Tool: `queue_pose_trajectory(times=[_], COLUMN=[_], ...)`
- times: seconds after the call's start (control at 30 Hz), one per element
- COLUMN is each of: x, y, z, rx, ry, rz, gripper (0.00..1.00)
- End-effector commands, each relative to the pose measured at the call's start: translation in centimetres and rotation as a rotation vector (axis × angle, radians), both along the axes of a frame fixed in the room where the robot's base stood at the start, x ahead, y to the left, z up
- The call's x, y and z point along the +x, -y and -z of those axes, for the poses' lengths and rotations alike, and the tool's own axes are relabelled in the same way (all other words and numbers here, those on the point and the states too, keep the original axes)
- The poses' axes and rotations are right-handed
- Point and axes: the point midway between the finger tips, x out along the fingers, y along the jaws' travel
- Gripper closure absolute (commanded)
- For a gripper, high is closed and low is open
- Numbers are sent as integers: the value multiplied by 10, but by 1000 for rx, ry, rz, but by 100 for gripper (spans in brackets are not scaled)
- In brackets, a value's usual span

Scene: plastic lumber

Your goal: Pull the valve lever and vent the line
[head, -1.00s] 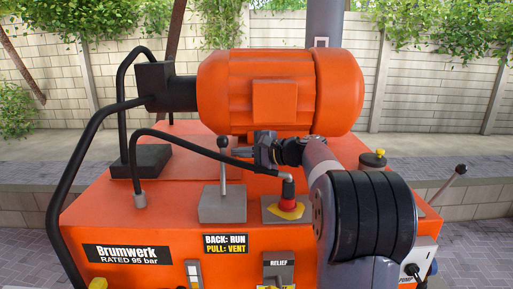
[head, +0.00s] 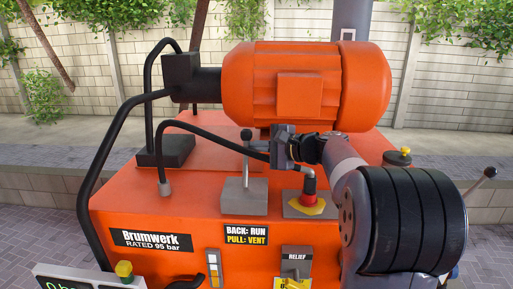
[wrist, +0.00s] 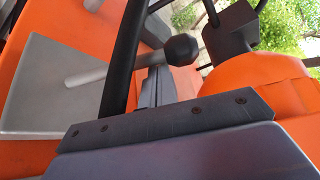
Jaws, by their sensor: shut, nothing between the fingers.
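The valve lever (head: 246,158) is a thin grey rod with a black ball knob, standing about upright on a grey block (head: 244,198) on top of the orange machine. A label (head: 247,235) below it reads "BACK: RUN" and "PULL: VENT". My gripper (head: 261,151) reaches in from the right, its shut, empty fingertips close beside the rod just below the knob. In the wrist view, the knob (wrist: 181,49) is close to the fingertips (wrist: 153,85); I cannot tell whether they touch.
A red button on a yellow plate (head: 312,205) stands right of the lever, under my arm. A black hose (head: 203,137) arches behind the lever. The orange motor (head: 300,84) is at the back. A partly cut-off display (head: 62,282) shows green characters at lower left.

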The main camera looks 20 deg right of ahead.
Motion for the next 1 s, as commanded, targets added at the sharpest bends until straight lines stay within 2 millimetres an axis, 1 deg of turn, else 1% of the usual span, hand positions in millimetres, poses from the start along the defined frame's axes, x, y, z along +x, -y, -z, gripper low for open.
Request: queue_pose_trajectory(times=[0.07, 0.67, 1.0], x=[-2, -10, -23], y=[0, -3, -8], z=[3, -2, -1], rx=[-5, -30, -71], ry=[17, 92, 220], rz=[0, -1, -2], gripper=[100, 100, 100])
